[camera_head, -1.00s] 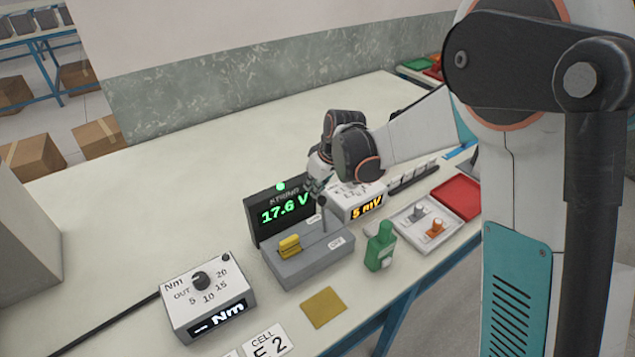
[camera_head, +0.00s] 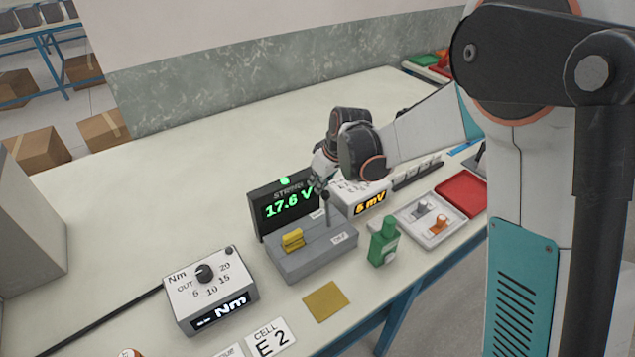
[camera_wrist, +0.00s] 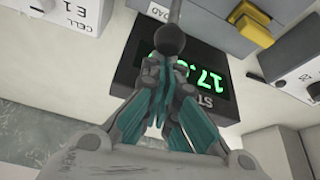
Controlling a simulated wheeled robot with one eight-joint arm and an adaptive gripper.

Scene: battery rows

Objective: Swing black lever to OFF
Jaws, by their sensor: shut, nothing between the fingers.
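The black lever (camera_head: 326,208) stands roughly upright on a grey switch box (camera_head: 310,262), with a round dark knob at its top. The box also carries a yellow block (camera_head: 292,240) and small labels, too small to read surely. My gripper (camera_head: 318,186) is shut and empty at the top of the lever, beside the knob. In the wrist view the fingertips of my gripper (camera_wrist: 165,70) sit right by the lever's knob (camera_wrist: 172,42); whether they touch it I cannot tell. The display (camera_head: 284,208) behind the box reads 17.6 V with a green light on top.
A white meter (camera_head: 370,203) showing 5 mV stands right of the box. A green bottle-like object (camera_head: 383,243) stands in front, near a tray (camera_head: 428,222) with small parts and a red tray (camera_head: 462,192). A torque dial box (camera_head: 208,290) is at left. The table's back is clear.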

